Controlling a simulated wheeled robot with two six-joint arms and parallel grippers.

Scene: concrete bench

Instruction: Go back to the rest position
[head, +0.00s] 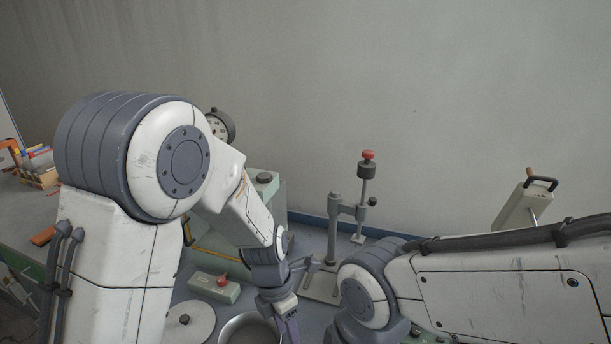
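My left arm comes in from the left and bends down at the middle. My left gripper (288,322) points down at the bottom edge, beside a round metal bowl (232,325). Its fingertips are cut off or too small to read, so I cannot tell whether it is open or holds anything. My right arm comes in from the right and bends down at its grey joint near the bottom centre. My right gripper is out of view below the frame or behind the arm.
A press stand with a red knob (368,155) rises near both arms. A red-button box (214,288) and a white disc (190,326) lie left of the bowl. A green-grey machine (268,198) stands behind my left arm. A handled white device (522,204) is at right.

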